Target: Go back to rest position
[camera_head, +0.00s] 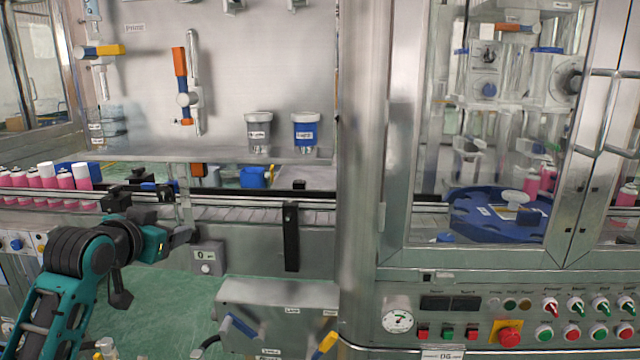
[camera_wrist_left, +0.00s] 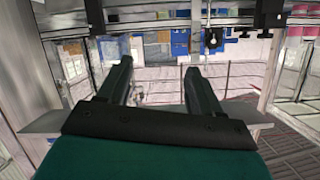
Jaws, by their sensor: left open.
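My left gripper (camera_head: 178,238) comes in from the left in the head view, in front of the conveyor's front side and just left of the grey box marked 0. In the left wrist view its two fingers (camera_wrist_left: 160,85) are apart, with nothing between them. My right gripper does not show in either view.
The conveyor (camera_head: 250,215) runs across the machine, with several pink cans (camera_head: 66,181) at the left. A blue star wheel (camera_head: 490,222) sits behind glass doors at the right. Below are a control panel (camera_head: 530,310) and a steel box (camera_head: 280,293). Green floor shows at lower left.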

